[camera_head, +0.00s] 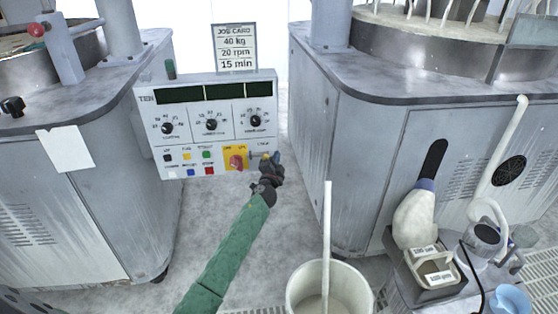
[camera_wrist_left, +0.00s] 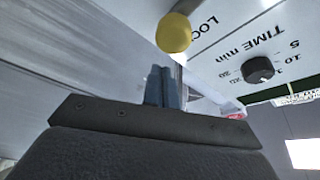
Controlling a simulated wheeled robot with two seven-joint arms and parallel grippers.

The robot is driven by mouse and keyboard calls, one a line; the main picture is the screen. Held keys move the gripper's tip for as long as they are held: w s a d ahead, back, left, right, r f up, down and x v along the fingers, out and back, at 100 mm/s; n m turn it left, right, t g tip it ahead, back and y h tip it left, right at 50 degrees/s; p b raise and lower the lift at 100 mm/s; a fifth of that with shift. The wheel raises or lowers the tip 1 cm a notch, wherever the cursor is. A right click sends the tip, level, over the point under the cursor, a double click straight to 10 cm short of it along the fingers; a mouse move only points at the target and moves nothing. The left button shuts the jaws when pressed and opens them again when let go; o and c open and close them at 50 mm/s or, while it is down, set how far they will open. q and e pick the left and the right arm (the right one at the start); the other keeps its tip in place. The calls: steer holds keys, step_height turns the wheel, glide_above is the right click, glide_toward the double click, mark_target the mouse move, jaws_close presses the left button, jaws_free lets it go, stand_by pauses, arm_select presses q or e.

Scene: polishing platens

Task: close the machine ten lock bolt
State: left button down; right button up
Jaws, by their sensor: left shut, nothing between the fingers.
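The control panel (camera_head: 222,135) marked TEN stands between two grey machines. Its lock bolt (camera_head: 265,156) shows at the panel's lower right under the LOCK label, next to a yellow plate with a red knob (camera_head: 237,161). The bolt's round yellow knob (camera_wrist_left: 174,33) shows large in the left wrist view. My left gripper (camera_head: 276,158) is shut and empty, just right of the knob in the head view. Its blue-grey fingertips (camera_wrist_left: 165,84) lie close below the knob in the wrist view. I cannot tell whether they touch it. My right gripper is not in view.
A job card (camera_head: 235,47) reading 40 kg, 20 rpm, 15 min stands on top of the panel. A white bucket (camera_head: 300,290) with a pale stick is at the front. A trolley (camera_head: 395,259) with bottles stands at the right. The floor before the panel is clear.

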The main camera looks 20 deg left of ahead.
arm_select(q)
steer(key=shift+s+a+f, duration=0.25)
steer(key=shift+a, duration=0.2)
steer(key=shift+s+a+f, duration=0.2)
steer(key=shift+a, duration=0.25)
steer(key=shift+s+a, duration=0.65)
steer(key=shift+a, duration=0.35)
steer(key=shift+s+a, duration=0.6)
steer(key=shift+a, duration=0.45)
